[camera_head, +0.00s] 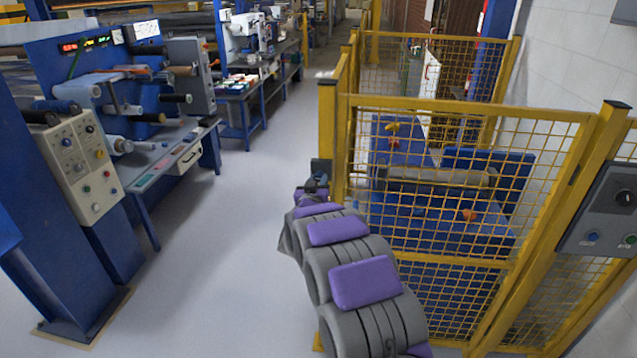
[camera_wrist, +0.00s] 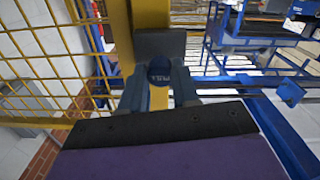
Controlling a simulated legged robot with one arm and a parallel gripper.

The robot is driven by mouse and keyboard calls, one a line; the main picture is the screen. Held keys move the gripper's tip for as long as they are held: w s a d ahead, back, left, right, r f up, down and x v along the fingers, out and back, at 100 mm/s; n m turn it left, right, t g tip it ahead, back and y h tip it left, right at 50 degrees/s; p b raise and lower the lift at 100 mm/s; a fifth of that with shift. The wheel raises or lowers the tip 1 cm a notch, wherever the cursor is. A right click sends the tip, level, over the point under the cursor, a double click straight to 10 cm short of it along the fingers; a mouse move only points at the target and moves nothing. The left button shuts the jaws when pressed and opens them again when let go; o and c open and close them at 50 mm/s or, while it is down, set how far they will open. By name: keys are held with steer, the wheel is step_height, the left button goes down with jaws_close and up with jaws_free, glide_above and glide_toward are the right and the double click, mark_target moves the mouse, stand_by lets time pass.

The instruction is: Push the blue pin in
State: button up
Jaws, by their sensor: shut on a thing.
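The blue pin (camera_wrist: 159,70) is dark blue with a round end and faint lettering. It sits between the two fingers of my gripper (camera_wrist: 160,88) in the wrist view, in front of a dark block (camera_wrist: 160,43) on the yellow post (camera_wrist: 122,30). My gripper is shut on the pin. In the head view my gripper (camera_head: 314,184) is at the yellow gate post, just below a dark latch box (camera_head: 321,168). The pin is too small to make out clearly there. How deep the pin sits is hidden.
A yellow mesh fence (camera_head: 460,180) encloses blue machinery with a roller (camera_head: 437,177) on the right. A control box (camera_head: 605,215) hangs at the right edge. A blue machine with a button panel (camera_head: 82,168) stands left. The grey floor (camera_head: 215,250) between is clear.

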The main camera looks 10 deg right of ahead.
steer(key=shift+a, duration=0.1)
jaws_close()
steer(key=shift+w+d+r+p, duration=0.1)
steer(key=shift+w+d+p, duration=0.1)
steer(key=shift+w+p, duration=0.4)
steer(key=shift+w+d+p, duration=0.1)
steer(key=shift+w+p, duration=0.1)
steer(key=shift+p, duration=0.4)
steer(key=o, duration=0.8)
jaws_free()
steer(key=shift+w, duration=0.1)
steer(key=shift+c, duration=0.2)
steer(key=shift+o, duration=1.2)
